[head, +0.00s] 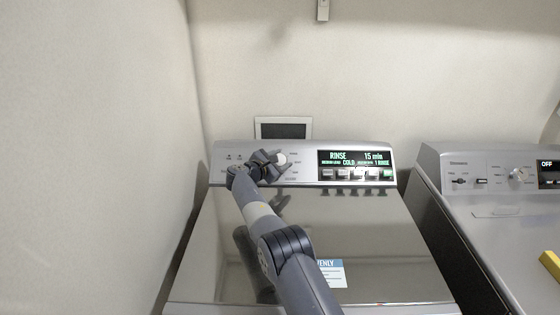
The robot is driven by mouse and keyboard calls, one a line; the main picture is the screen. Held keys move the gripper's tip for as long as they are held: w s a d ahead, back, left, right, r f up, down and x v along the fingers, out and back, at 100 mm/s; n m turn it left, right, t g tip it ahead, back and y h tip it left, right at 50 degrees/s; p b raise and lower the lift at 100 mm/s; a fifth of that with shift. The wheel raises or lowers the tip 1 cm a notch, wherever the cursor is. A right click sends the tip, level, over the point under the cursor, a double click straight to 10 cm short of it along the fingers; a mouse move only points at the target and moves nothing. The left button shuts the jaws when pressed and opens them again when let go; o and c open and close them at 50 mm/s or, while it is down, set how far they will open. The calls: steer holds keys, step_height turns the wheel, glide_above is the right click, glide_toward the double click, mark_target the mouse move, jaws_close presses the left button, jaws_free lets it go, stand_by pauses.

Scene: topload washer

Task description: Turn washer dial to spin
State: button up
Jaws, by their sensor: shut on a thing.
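The topload washer (225,275) stands in front of me with its lid closed. Its control panel (372,181) runs along the back, and a display (356,158) on it reads RINSE, 15 min, COLD. The round light washer dial (281,159) sits left of the display. My gripper (277,160) is at the panel, shut on the dial, and its fingers hide part of it. The dial's pointer mark and the printed labels around it are too small to read.
A second machine (480,206) with its own knob and a display reading OFF stands to the right, across a narrow gap. A wall is close on the left. A yellow object (551,264) lies at the right edge.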

steer(key=o, duration=1)
steer(key=shift+c, duration=0.2)
steer(key=shift+b+v, duration=0.5)
steer(key=shift+v, duration=0.4)
steer(key=b+v, duration=0.2)
steer(key=v, duration=0.7)
